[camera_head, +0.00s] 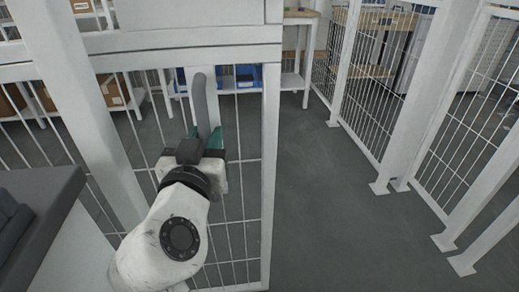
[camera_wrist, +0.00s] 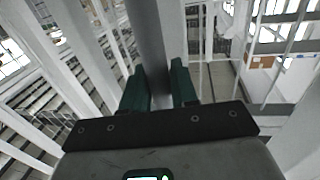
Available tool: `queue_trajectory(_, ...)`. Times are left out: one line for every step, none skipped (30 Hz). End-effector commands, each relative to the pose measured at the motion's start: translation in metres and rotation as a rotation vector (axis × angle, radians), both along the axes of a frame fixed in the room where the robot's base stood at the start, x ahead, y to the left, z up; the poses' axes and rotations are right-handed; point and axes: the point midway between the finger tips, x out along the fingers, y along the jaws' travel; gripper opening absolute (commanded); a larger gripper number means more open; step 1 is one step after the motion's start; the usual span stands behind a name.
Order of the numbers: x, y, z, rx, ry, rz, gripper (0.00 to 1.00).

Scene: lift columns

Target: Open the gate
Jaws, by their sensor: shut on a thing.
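The gate (camera_head: 268,185) is a white-framed wire mesh panel in the left half of the head view. A grey upright handle (camera_head: 199,95) stands on it. My gripper (camera_head: 205,138), with green fingers, is shut on the handle's lower part. In the wrist view the handle (camera_wrist: 157,35) runs up between the two fingers of my gripper (camera_wrist: 160,88). Clear floor shows to the right of the gate's upright edge. The gate's hinges cannot be made out, and my arm hides part of the mesh.
A white mesh fence (camera_head: 365,125) with posts runs along the right. Open grey floor (camera_head: 335,210) lies between it and the gate. A table (camera_head: 300,50) and blue bins (camera_head: 246,75) stand behind. A dark-topped block (camera_head: 35,215) is close at left.

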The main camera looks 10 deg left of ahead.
Motion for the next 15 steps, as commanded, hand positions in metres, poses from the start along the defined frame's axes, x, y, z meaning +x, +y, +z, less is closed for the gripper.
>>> queue_trajectory(-0.004, 0.014, -0.005, -0.002, 0.001, 0.002, 0.00)
queue_trajectory(-0.006, 0.020, -0.004, -0.002, 0.000, 0.001, 0.00)
queue_trajectory(-0.009, 0.027, -0.004, -0.001, 0.002, 0.000, 0.00)
queue_trajectory(-0.010, 0.033, -0.004, -0.001, 0.001, -0.001, 0.00)
queue_trajectory(-0.012, 0.037, -0.003, -0.001, 0.001, -0.002, 0.00)
queue_trajectory(-0.013, 0.043, -0.003, -0.002, 0.003, -0.003, 0.00)
queue_trajectory(-0.015, 0.047, -0.003, -0.001, 0.002, -0.003, 0.00)
queue_trajectory(-0.016, 0.051, -0.003, -0.001, 0.002, -0.003, 0.00)
queue_trajectory(-0.017, 0.055, -0.003, -0.001, 0.003, -0.003, 0.00)
queue_trajectory(-0.018, 0.058, -0.003, -0.001, 0.003, -0.004, 0.00)
queue_trajectory(-0.018, 0.059, -0.002, -0.001, 0.003, -0.004, 0.00)
queue_trajectory(-0.019, 0.062, -0.002, -0.002, 0.004, -0.005, 0.00)
queue_trajectory(-0.019, 0.063, -0.002, -0.002, 0.004, -0.006, 0.00)
queue_trajectory(-0.020, 0.064, -0.002, -0.002, 0.004, -0.006, 0.00)
queue_trajectory(-0.020, 0.065, -0.002, -0.002, 0.004, -0.006, 0.00)
